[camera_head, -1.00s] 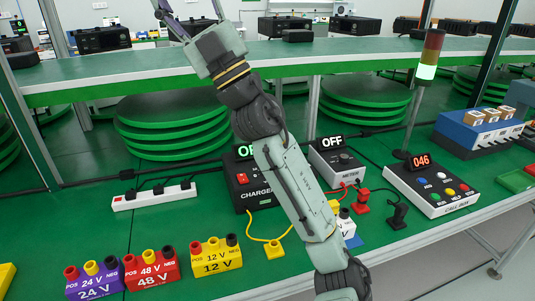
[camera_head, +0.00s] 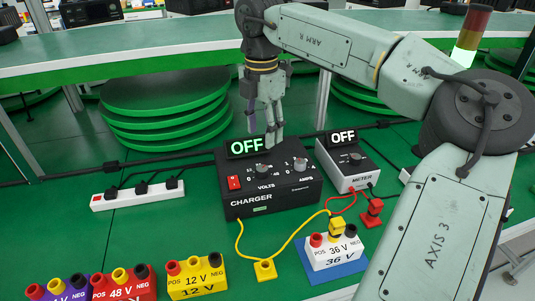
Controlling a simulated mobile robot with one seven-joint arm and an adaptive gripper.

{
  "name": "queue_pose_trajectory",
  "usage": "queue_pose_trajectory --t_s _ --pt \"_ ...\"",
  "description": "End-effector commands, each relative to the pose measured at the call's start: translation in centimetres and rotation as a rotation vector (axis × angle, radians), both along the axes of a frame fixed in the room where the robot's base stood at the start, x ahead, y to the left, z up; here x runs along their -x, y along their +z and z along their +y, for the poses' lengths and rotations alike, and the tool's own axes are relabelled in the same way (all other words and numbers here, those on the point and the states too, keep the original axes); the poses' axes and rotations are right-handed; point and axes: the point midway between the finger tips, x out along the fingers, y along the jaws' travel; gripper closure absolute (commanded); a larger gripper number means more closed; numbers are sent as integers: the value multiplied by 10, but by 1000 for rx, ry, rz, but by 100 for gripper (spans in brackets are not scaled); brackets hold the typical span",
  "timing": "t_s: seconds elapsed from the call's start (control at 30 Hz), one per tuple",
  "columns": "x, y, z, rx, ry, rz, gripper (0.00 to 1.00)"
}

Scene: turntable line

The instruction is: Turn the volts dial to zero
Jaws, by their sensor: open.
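The black charger (camera_head: 247,209) stands on the green bench with a lit OFF display (camera_head: 247,147) at its back. Its volts dial (camera_head: 264,171) is a grey knob left of the amps dial (camera_head: 300,164); the pointer setting is too small to read. A red switch (camera_head: 234,183) sits at its left. My gripper (camera_head: 273,138) is open and points down above the back of the charger, just behind and above the volts dial. It holds nothing, and whether a fingertip touches the charger cannot be told.
A meter (camera_head: 345,178) reading OFF stands right of the charger. A 36 V block (camera_head: 334,257) on a blue mat stands in front, with red and yellow leads nearby. A 12 V block (camera_head: 197,283) and a power strip (camera_head: 137,198) are at left. A shelf (camera_head: 150,52) spans behind.

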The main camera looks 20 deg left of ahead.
Motion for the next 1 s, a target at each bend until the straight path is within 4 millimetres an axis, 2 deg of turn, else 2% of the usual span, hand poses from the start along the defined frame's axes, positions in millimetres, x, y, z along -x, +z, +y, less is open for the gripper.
queue_pose_trajectory --t_s 0.17,0.4,0.6,0.77,1.0 --pt "1 -23 0 0 4 6 51" --pt "1 -69 0 -2 5 6 51" --pt "1 -96 1 -3 5 4 51" --pt "1 -105 1 -4 5 3 51" --pt "1 -106 1 -4 5 1 51"
